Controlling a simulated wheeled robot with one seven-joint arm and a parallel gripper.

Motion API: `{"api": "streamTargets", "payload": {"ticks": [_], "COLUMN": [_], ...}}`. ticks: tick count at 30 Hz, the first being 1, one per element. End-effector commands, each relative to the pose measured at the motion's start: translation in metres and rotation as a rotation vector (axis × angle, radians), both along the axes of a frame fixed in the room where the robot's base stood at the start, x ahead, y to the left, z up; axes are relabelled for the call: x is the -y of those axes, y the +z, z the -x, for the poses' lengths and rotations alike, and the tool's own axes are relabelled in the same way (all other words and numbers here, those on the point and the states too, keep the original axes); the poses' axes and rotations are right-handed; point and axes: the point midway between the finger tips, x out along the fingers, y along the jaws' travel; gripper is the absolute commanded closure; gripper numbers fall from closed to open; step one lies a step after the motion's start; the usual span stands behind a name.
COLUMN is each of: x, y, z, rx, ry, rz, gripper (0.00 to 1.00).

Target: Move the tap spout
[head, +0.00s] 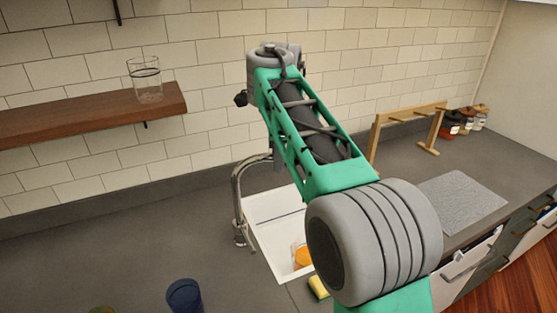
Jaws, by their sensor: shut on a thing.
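The chrome tap (239,232) stands at the left edge of the white sink (262,207). Its curved tap spout (247,162) rises and bends right, toward the far side of my arm. My gripper (278,163) is mostly hidden behind my green and grey arm. Only a small grey part of it shows, at the far end of the spout, where it is shut on the spout. The fingertips and the spout's outlet are hidden.
An orange object (302,256) is in the sink, with a yellow sponge (318,287) at its front edge. A blue cup (185,297) stands front left. A glass (146,80) stands on the wooden shelf (90,114). A wooden rack (405,130) and jars (466,120) are right. The left counter is mostly clear.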

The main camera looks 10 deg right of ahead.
Motion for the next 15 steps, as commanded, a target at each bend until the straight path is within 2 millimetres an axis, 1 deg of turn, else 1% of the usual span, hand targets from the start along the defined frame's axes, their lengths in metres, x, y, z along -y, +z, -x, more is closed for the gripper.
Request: {"api": "streamTargets", "payload": {"ticks": [1,3,7,11,15], "x": [0.002,0.003,0.001,0.001,0.001], "y": [-0.006,-0.007,-0.004,-0.001,0.001], "z": [-0.008,-0.018,-0.032,-0.038,-0.038], "rx": [0.003,0.005,0.006,0.006,0.004], "ry": [0.054,0.145,0.276,0.338,0.346], "rz": [-0.001,0.000,0.000,0.001,0.001], "gripper": [1.00,1.00,1.00,1.00,1.00]}}
